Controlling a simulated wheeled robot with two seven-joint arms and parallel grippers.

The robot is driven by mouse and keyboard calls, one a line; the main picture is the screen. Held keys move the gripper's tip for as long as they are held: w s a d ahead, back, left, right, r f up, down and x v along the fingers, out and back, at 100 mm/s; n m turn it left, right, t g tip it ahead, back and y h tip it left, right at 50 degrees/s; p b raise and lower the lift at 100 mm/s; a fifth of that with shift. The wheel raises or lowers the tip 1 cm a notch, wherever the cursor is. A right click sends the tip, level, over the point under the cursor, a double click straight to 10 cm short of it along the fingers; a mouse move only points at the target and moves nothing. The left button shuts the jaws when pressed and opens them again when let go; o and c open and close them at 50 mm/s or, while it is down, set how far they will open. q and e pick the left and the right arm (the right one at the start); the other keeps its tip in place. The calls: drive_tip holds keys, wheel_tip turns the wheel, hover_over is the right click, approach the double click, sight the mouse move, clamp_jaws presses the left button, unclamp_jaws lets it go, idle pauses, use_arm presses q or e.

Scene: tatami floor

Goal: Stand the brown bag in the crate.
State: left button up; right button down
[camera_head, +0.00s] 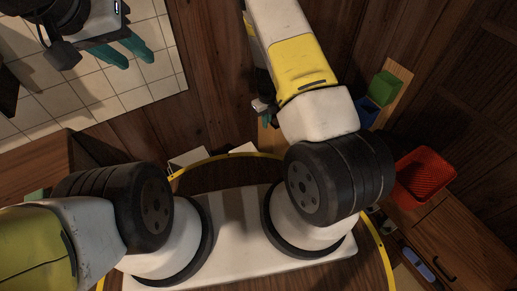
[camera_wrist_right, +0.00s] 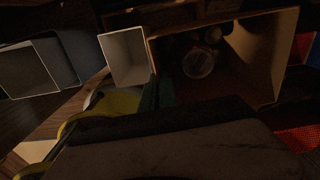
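In the wrist view, an open-topped brown box-like bag (camera_wrist_right: 272,48) stands with round, glassy things dimly visible inside. The teal fingers of my right gripper (camera_wrist_right: 157,94) are at its near left wall; I cannot tell whether they pinch it. In the head view, my right gripper (camera_head: 265,116) is mostly hidden beside its wrist, with a tan patch (camera_head: 268,140) beneath it that may be the bag. A red mesh crate (camera_head: 425,175) is at the right; a red mesh piece also shows in the wrist view (camera_wrist_right: 300,140). My left gripper (camera_head: 130,55) is open and empty at upper left.
A white open container (camera_wrist_right: 125,56) stands left of the brown bag, and a grey one (camera_wrist_right: 32,70) farther left. A green box (camera_head: 384,88) and a blue box (camera_head: 367,111) lie beyond my right arm. A wooden cabinet (camera_head: 455,240) is at lower right.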

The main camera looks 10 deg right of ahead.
sight(265, 151)
drive_tip(key=shift+m, duration=0.3)
wheel_tip(265, 151, down, 20)
drive_tip(key=shift+f, duration=0.1)
drive_tip(key=c, duration=2.1)
unclamp_jaws()
drive_tip(key=shift+f, duration=0.15)
drive_tip(key=o, duration=0.4)
